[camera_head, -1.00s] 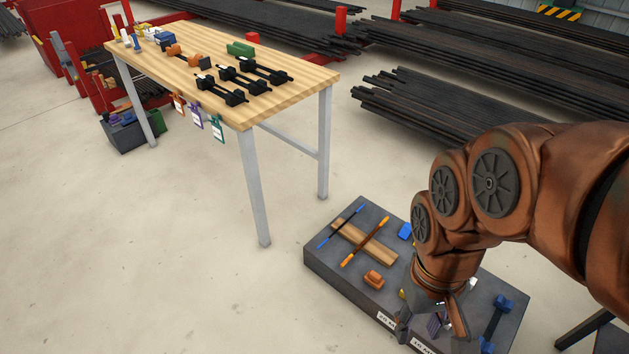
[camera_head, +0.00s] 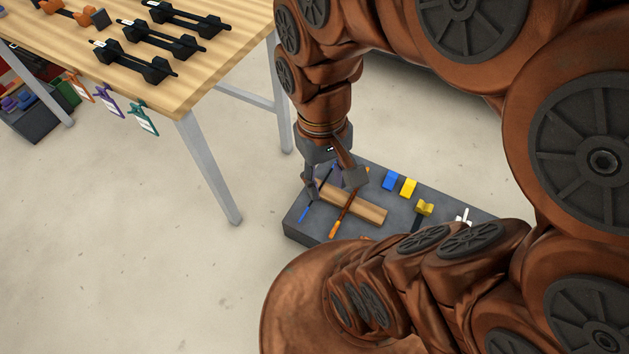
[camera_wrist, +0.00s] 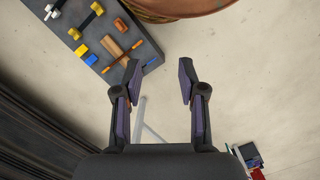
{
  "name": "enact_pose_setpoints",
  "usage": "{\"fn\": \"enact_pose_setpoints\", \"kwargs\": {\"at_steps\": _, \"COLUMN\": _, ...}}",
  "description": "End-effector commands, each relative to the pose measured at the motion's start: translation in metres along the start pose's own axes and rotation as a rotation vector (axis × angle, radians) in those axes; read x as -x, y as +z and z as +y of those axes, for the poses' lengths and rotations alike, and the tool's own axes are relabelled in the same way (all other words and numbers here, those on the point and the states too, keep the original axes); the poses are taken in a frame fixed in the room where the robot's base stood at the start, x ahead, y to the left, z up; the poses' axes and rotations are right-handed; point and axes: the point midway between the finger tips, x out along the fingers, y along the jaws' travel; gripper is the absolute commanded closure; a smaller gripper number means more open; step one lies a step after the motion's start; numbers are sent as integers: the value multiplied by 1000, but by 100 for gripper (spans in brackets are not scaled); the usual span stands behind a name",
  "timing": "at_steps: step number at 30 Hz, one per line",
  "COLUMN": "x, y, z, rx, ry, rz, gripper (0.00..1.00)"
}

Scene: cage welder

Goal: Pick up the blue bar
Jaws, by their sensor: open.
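The blue bar (camera_head: 305,211) is a thin dark rod with blue ends. It lies across a wooden block (camera_head: 370,211) on a low dark grey platform, beside a similar bar with orange ends (camera_head: 336,226). My gripper (camera_head: 333,180) is open and empty, pointing down near the bar's far end in the head view, and it hides part of the bar. In the wrist view my open fingers (camera_wrist: 160,78) face bare floor, with the wooden block (camera_wrist: 114,47) left of them. The left finger is close to the platform edge there, and the blue bar is mostly hidden.
The platform (camera_head: 300,228) also holds a blue block (camera_head: 390,180), a yellow block (camera_head: 408,187) and a yellow-ended piece (camera_head: 424,208). A wooden table (camera_head: 180,88) with black bars stands at the upper left, its metal leg (camera_head: 210,168) near the platform. Floor in front is clear.

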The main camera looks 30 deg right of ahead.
Motion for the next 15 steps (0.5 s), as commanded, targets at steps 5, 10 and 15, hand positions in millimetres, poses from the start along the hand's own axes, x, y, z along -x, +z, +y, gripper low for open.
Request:
{"fn": "enact_pose_setpoints", "kwargs": {"at_steps": 5, "x": -31, "y": -51, "z": 5, "rx": -74, "ry": -3, "rz": 4, "gripper": 59}}
{"fn": "enact_pose_setpoints", "kwargs": {"at_steps": 10, "x": -53, "y": -97, "z": 14, "rx": -145, "ry": -6, "rz": 14, "gripper": 59}}
{"fn": "enact_pose_setpoints", "kwargs": {"at_steps": 15, "x": -80, "y": -144, "z": 27, "rx": -217, "ry": -10, "rz": 25, "gripper": 59}}
